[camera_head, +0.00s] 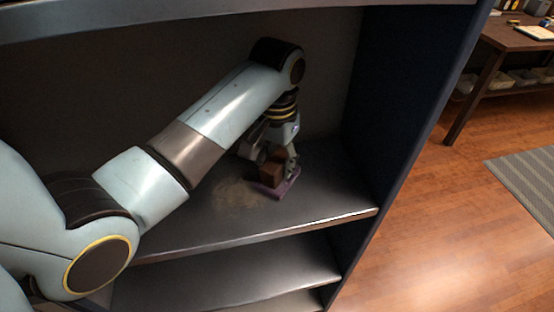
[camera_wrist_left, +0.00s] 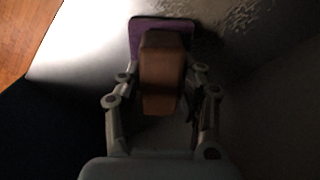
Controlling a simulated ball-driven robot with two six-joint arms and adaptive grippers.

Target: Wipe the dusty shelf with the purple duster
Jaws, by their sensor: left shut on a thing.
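The purple duster has a brown block handle and a flat purple pad (camera_head: 282,186). It sits on the dark shelf (camera_head: 325,207), right of a patch of tan dust (camera_head: 238,194). My left gripper (camera_head: 275,165) points down and is shut on the brown handle. In the left wrist view the handle (camera_wrist_left: 162,75) stands between the fingers, with the purple pad (camera_wrist_left: 147,24) beyond it and dust (camera_wrist_left: 240,18) at the upper right. The pad appears to rest on the shelf surface. My right gripper is in neither view.
The shelf unit's side panel (camera_head: 385,110) stands close to the right of my left gripper. A shelf board is above and more shelves are below. Outside, a wooden desk (camera_head: 505,38) and a striped rug (camera_head: 525,180) are on the wood floor.

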